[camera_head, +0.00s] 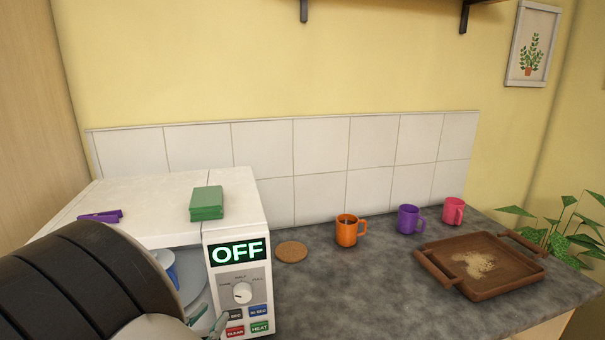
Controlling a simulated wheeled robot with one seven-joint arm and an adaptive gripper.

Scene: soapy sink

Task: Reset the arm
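My arm fills the lower left corner as a large dark ribbed link with a pale part below it. A small grey-green piece at the bottom edge, in front of the microwave, may be part of my gripper (216,326). The rest of it is hidden or out of frame, so I cannot see whether it is open or shut, or holds anything.
A white microwave (230,220) reads OFF; its cavity shows a blue object (166,263). A green block (207,203) and purple item (100,216) lie on top. Orange (347,231), purple (408,219) and pink (453,211) mugs, a cork coaster (291,252) and wooden tray (440,267) sit right.

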